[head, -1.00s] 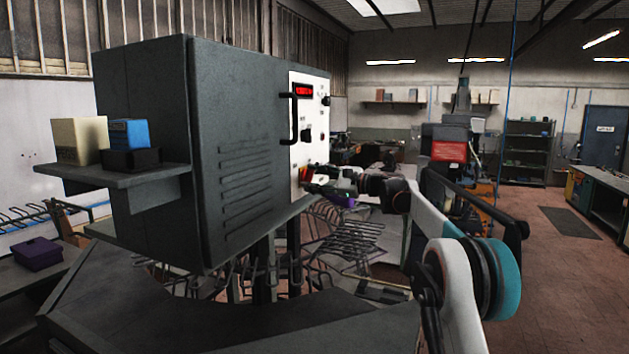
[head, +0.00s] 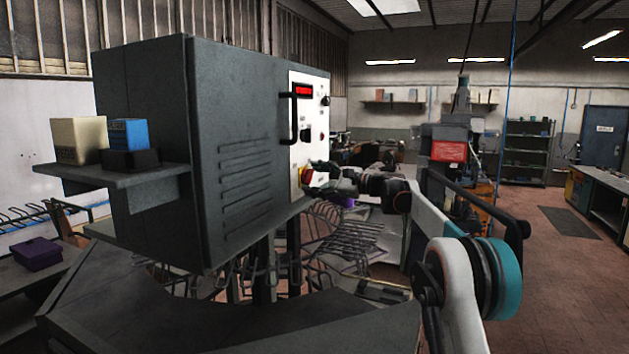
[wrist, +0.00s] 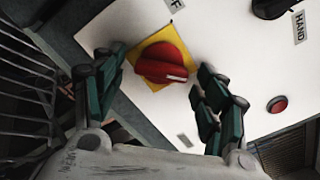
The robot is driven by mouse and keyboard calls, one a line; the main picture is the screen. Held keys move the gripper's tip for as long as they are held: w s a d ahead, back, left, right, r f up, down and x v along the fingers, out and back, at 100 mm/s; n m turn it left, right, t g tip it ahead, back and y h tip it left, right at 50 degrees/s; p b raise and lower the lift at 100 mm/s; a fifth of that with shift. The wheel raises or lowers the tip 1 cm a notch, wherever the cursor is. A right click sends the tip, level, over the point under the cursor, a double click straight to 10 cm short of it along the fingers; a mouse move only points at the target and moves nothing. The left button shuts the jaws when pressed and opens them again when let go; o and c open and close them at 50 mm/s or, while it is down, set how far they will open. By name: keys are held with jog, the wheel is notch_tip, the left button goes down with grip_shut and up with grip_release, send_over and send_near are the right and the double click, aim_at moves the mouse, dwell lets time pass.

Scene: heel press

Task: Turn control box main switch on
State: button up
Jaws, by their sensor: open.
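The control box (head: 235,150) is a large dark grey cabinet with a white front panel (head: 312,118). Its main switch is a red rotary knob (wrist: 163,63) on a yellow square plate (wrist: 180,43), low on the panel. The knob also shows in the head view (head: 306,174), small and partly hidden by my gripper. My gripper (wrist: 160,85) is open in the wrist view, with one green-padded finger left of the knob and the other right of it. No contact with the knob is clear. A white mark on the knob points right and slightly down.
A red push button (wrist: 277,104) and a label reading HAND (wrist: 299,27) are right of the switch. A black handle (head: 291,118) sticks out of the panel's left edge. A wire rack (head: 350,240) stands below. A shelf (head: 115,174) with small boxes juts from the cabinet's left side.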

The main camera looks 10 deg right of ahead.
jog(key=v, duration=1.2)
